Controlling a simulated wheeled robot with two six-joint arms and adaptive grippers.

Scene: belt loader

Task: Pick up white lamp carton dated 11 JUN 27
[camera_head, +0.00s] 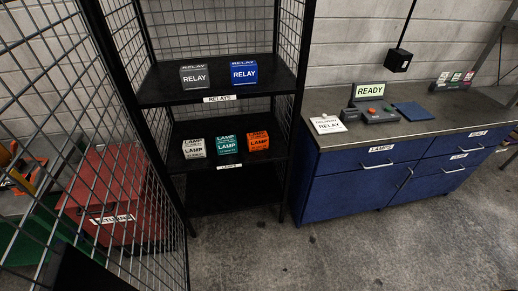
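A small white carton (194,148) marked LAMP sits at the left of the row on the shelf labelled LAMPS, the middle level of the black rack. A second line of print under LAMP is too small to read, so its date cannot be told. Teal LAMP cartons (227,147), seemingly one on another, stand just right of it, and an orange LAMP carton (258,141) is further right. Neither of my grippers is visible.
Grey (194,77) and blue (243,73) RELAY cartons sit on the upper shelf (165,92). Wire mesh (120,160) stands at left, before a red cabinet (100,185). A blue-drawered bench (350,185) at right bears a READY display (370,89). Floor in front is clear.

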